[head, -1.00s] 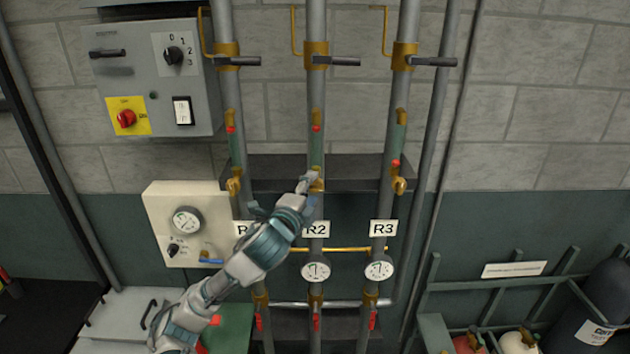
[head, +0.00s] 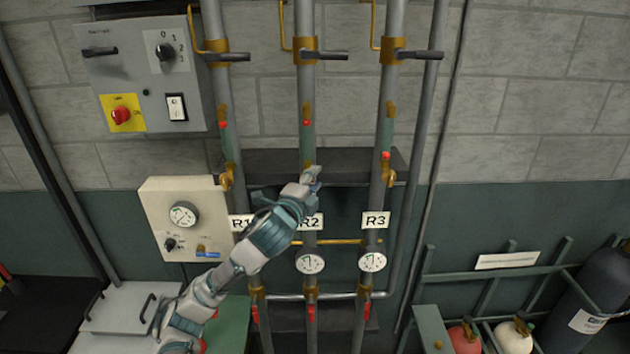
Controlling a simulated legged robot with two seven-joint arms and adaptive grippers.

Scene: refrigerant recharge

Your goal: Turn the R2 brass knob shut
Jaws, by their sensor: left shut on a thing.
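The R2 pipe is the middle one of three, marked by the R2 label (head: 312,222), which my left arm partly covers. The R2 brass knob (head: 308,169) is at the lower end of its sight tube, mostly hidden, with only a bit of brass showing. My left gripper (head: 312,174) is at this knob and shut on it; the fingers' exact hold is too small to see. My right gripper is not in view.
Similar brass knobs sit on the R1 pipe (head: 226,178) and R3 pipe (head: 389,178). A gauge (head: 310,261) hangs below the R2 label. A cream control box (head: 170,235) is left of my forearm. Gas cylinders (head: 602,290) stand at lower right.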

